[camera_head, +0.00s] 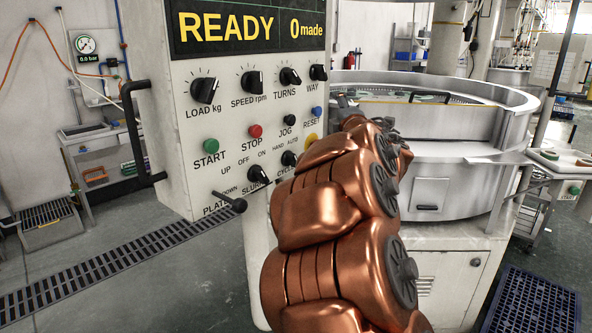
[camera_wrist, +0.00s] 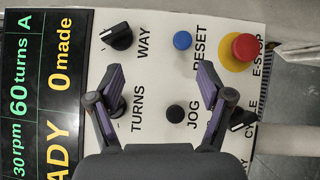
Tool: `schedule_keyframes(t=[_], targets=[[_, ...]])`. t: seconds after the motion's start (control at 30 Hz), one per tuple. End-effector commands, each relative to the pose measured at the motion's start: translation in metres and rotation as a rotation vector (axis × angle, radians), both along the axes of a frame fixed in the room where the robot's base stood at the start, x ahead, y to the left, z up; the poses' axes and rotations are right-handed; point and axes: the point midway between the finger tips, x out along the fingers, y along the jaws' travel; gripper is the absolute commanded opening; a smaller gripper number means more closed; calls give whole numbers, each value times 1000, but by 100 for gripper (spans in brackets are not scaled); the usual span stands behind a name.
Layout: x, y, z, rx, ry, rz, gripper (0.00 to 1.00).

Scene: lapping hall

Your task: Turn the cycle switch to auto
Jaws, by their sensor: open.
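The cycle switch (camera_head: 289,158) is a small black rotary knob low on the panel's right side, under the words HAND and AUTO. Its label is partly covered by my arm, and I cannot tell which word it points to. In the wrist view the cycle switch (camera_wrist: 241,121) is at the right, partly behind the right finger. My gripper (camera_wrist: 160,75) is open and empty in front of the panel, its fingers spread over the area between the TURNS and JOG controls. The switch is not between the fingers. In the head view my copper arm hides most of the gripper.
The red emergency stop (camera_wrist: 243,46) on its yellow base and the blue reset button (camera_wrist: 183,41) are near the fingers. The black JOG button (camera_wrist: 175,113) and WAY knob (camera_wrist: 117,37) are also close. A round metal lapping machine (camera_head: 450,150) stands right of the panel.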

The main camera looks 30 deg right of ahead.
Motion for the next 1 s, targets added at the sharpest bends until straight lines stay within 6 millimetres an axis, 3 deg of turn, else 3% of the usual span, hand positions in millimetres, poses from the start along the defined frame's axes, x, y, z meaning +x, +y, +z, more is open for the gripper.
schedule_keyframes(t=[0.03, 0.23, 0.5, 0.77, 1.0], targets=[[5, -3, -16, -58, 16, 47, 79], [22, 14, -61, -267, 66, 303, 79], [13, 40, -125, -405, 90, 592, 79], [10, 51, -143, -430, 88, 682, 79], [39, 62, -141, -430, 88, 682, 79]])
